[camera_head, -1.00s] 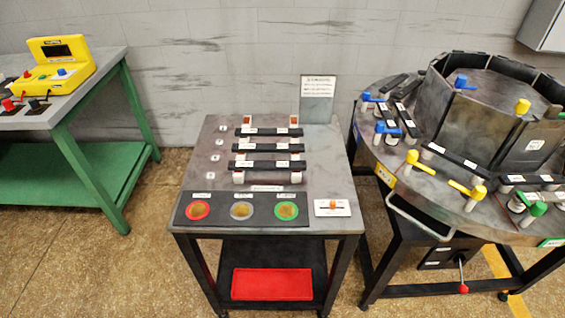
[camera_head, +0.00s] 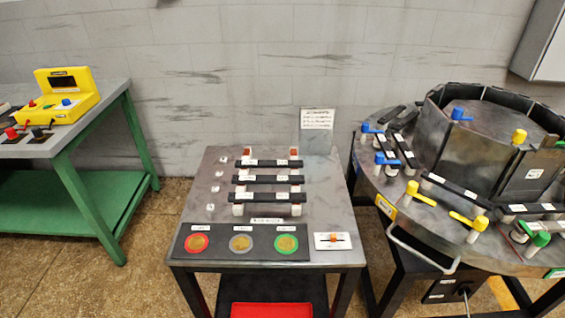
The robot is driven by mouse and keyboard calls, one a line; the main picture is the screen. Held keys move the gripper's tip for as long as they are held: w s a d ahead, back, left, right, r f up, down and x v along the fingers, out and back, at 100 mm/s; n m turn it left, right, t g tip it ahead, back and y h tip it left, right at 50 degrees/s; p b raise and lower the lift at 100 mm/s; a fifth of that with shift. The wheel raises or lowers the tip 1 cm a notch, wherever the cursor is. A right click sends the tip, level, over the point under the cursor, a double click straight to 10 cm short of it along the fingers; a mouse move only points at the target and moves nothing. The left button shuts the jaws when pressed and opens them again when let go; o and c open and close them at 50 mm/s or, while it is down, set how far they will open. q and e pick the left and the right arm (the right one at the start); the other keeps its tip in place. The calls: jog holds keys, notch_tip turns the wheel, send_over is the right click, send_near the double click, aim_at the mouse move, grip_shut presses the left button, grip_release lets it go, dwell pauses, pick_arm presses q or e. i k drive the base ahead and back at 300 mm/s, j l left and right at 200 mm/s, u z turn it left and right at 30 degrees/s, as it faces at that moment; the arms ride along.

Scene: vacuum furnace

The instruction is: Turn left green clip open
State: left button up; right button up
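Green clips show at the right edge of the round furnace table (camera_head: 405,215). One green clip (camera_head: 539,239) stands on a pale post near the table's right rim. Another small green part (camera_head: 521,231) lies just left of it, partly hidden by the clip and a black bar. I cannot tell from here whether the clip is open or closed. The picture's right edge cuts off the rest of that side. Neither of my grippers is in view.
Yellow clips (camera_head: 468,219) and blue clips (camera_head: 386,159) stand on the same table around the dark furnace drum (camera_head: 480,120). A metal handle (camera_head: 420,262) sticks out in front. A small table (camera_head: 195,268) with black bars stands left of it. A yellow meter (camera_head: 66,92) sits on a green-framed bench.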

aim_at(541, 239)
jog(key=z, duration=1.7)
